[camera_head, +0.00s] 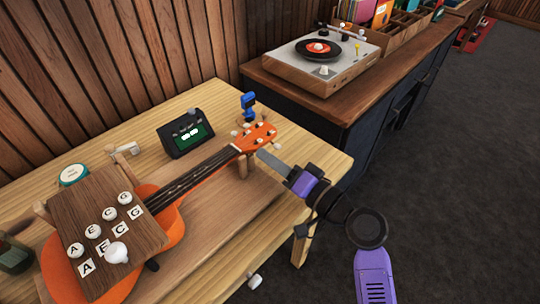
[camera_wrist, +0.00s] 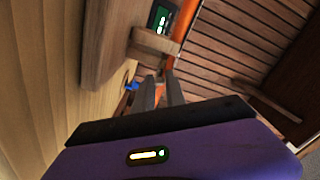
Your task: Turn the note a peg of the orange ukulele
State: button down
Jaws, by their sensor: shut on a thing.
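The orange ukulele (camera_head: 172,230) lies on a wooden stand, with its headstock (camera_head: 258,136) pointing to the back right. White pegs stick out on both sides of the headstock. My gripper (camera_head: 262,157) reaches in from the right, with its fingertips at the near side of the headstock. It is shut on a peg there; the fingers hide that peg, and I cannot read which note it is. In the wrist view my gripper (camera_wrist: 161,80) has its fingers close together near the orange headstock. A dark tuner (camera_head: 186,132) with a lit green screen stands behind the neck.
A brown board (camera_head: 100,205) with white knobs and letter cards covers part of the ukulele body. A blue clip-on device (camera_head: 248,103) stands just behind the headstock. A counter with a record player (camera_head: 322,60) is at the back right. Floor is open at right.

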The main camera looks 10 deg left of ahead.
jog(key=shift+m, duration=0.3)
dwell(0.4)
jog(key=c, duration=1.6)
grip_release()
jog(key=shift+c, duration=0.2)
jog(key=shift+s+d, duration=0.1)
jog(key=shift+d, duration=0.05)
jog(key=v, duration=0.7)
jog(key=shift+s+d, duration=0.2)
jog(key=shift+d, duration=0.05)
jog(key=shift+w, duration=0.1)
